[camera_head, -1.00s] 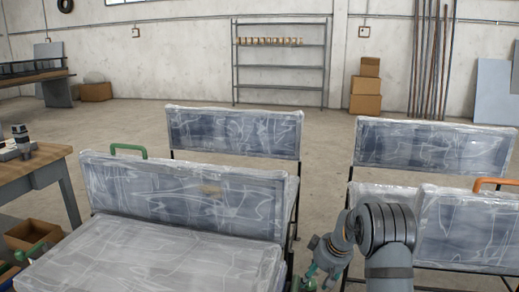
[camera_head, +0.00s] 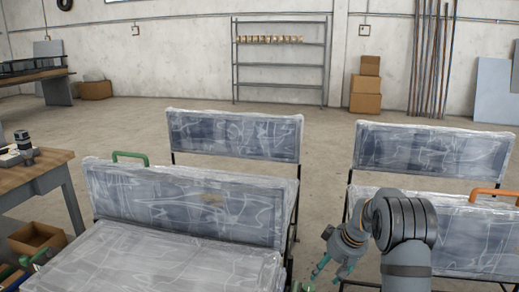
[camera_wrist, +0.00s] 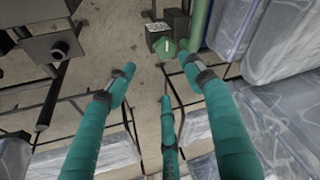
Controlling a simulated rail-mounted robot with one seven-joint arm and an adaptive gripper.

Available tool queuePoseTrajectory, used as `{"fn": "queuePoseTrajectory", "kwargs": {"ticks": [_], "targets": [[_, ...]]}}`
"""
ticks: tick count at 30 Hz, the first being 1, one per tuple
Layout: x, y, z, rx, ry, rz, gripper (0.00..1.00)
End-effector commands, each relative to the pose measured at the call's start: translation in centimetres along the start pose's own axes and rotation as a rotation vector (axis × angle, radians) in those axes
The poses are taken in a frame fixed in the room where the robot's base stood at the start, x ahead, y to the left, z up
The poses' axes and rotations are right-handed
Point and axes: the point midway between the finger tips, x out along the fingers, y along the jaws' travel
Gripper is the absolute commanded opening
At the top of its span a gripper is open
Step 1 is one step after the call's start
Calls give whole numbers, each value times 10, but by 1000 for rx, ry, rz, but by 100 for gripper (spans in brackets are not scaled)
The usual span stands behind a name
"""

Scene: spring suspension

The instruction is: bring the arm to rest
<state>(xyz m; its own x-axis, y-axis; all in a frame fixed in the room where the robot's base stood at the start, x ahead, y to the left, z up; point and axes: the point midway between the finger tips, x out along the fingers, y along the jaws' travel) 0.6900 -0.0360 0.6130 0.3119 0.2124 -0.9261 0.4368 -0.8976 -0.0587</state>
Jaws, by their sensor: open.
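My gripper (camera_head: 322,268) hangs at the lower right of the head view, on my grey arm, between the two wrapped seat rows. Its teal-wrapped fingers point down and to the left. In the wrist view the fingers of my gripper (camera_wrist: 157,82) are spread wide apart, with nothing between them. A third teal finger shows below the middle. The concrete floor shows between the fingertips.
Plastic-wrapped seats stand at the left (camera_head: 190,205) and right (camera_head: 470,235) of my arm. A green part (camera_wrist: 165,47) and a green cylinder (camera_wrist: 200,22) lie beyond the fingertips. A wooden bench (camera_head: 40,168) stands at the left.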

Motion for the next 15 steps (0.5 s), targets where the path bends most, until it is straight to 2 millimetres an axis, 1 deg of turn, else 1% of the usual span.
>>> {"fn": "queuePoseTrajectory", "kwargs": {"ticks": [3,8,9,12,15], "targets": [[0,9,3,117,-2,36,52],[-4,22,10,251,2,100,52],[6,13,12,241,3,110,52],[14,-2,12,200,10,144,52],[23,-16,6,175,17,137,52]]}}
